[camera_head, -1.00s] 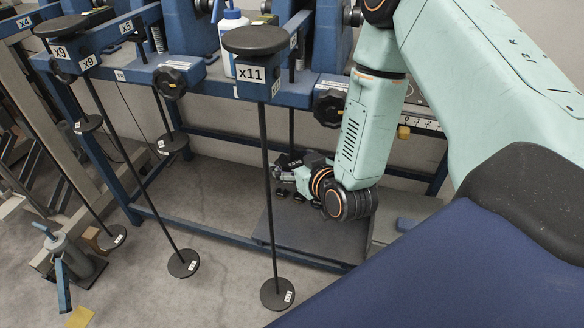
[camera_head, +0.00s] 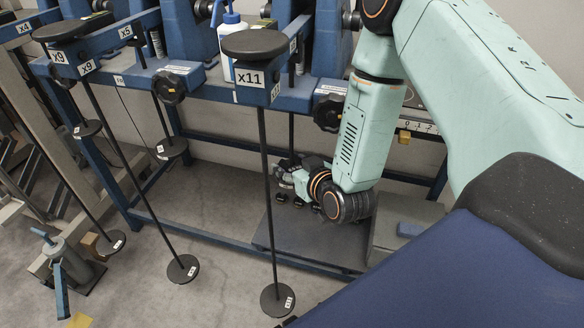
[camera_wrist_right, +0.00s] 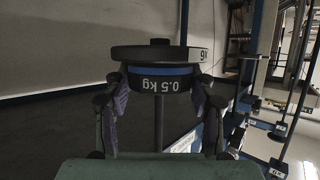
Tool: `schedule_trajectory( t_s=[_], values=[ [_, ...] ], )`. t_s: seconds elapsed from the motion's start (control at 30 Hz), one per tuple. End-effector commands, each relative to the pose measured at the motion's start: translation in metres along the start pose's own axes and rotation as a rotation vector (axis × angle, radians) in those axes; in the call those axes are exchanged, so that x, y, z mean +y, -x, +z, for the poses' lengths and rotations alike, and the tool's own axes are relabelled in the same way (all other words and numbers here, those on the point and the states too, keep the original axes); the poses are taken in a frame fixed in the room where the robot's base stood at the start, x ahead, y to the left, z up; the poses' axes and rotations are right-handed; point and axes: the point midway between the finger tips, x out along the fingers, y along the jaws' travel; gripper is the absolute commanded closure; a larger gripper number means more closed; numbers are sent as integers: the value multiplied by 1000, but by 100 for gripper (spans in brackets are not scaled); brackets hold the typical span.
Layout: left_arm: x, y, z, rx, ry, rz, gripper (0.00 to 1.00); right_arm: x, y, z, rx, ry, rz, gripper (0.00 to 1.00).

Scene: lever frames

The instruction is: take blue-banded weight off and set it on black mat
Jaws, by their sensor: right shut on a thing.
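The blue-banded weight (camera_wrist_right: 160,79), a black cylinder marked 0.5 kg, sits between the two fingers of my right gripper (camera_wrist_right: 159,90) in the wrist view. The gripper is shut on it. The weight is right against the round hanger plate marked x6 (camera_wrist_right: 155,53), with the thin rod (camera_wrist_right: 159,125) in line with it. In the head view my right gripper (camera_head: 287,178) is low behind the x11 hanger, and the weight cannot be made out there. The black mat (camera_head: 305,238) lies low under the frame, below the gripper. My left gripper is not in view.
The x11 hanger (camera_head: 264,180) hangs in front, with more hangers to the left. A blue frame rail (camera_head: 240,238) runs low beside the mat. A grey block (camera_head: 405,228) stands right of it.

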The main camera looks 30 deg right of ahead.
Motion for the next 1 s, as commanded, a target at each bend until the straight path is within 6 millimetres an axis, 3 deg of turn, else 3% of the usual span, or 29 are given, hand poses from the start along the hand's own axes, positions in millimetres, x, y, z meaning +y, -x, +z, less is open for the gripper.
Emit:
schedule_trajectory(
  t_s=[0.2,0.47,0.73,0.8,1.0],
  values=[
    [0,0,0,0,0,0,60,0,-1,-3,8,1,0,86],
    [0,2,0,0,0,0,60,0,0,-5,7,0,0,86],
    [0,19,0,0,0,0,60,0,11,-32,8,0,1,86],
    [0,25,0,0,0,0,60,0,16,-40,6,-1,0,86],
    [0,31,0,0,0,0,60,0,56,-16,-3,-2,1,86]
  ],
)
